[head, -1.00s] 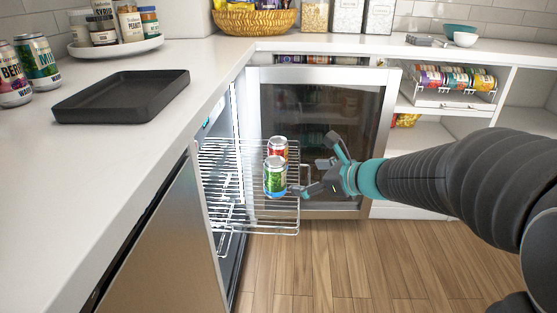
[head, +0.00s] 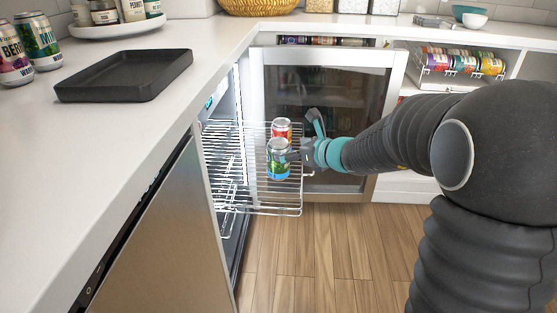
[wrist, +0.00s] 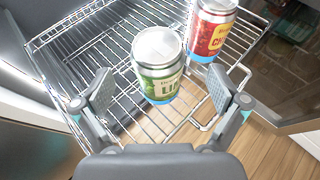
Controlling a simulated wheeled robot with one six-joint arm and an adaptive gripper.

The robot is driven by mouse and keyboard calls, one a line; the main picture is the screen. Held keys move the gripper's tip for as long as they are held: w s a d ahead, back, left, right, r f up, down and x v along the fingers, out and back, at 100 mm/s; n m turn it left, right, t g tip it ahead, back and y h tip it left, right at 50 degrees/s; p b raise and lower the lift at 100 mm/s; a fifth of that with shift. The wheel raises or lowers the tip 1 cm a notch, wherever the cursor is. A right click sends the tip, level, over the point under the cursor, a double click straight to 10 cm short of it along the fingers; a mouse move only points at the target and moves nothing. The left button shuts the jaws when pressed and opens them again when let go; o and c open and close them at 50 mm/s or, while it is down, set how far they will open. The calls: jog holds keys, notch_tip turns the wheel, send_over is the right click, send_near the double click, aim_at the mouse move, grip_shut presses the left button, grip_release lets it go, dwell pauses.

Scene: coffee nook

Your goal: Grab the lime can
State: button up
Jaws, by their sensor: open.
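The lime can (head: 279,160), green and blue with a silver top, stands upright on the pulled-out wire rack (head: 245,205) of the open fridge. In the wrist view the lime can (wrist: 158,75) is just ahead of my open gripper (wrist: 160,95), lined up between the two spread fingers. The fingers do not appear to touch it. In the head view my gripper (head: 298,150) is at the right side of the lime can, and its nearer finger is hard to make out.
A red can (head: 281,129) stands right behind the lime can, and also shows in the wrist view (wrist: 211,30). The open fridge door (head: 330,110) is behind my gripper. A black tray (head: 125,75) and two cans (head: 38,42) are on the counter.

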jog(key=x, duration=0.4)
jog(key=shift+w+a, duration=0.2)
jog(key=shift+a, duration=0.2)
jog(key=c, duration=1.5)
jog(key=shift+c, duration=0.6)
jog(key=shift+r, duration=0.2)
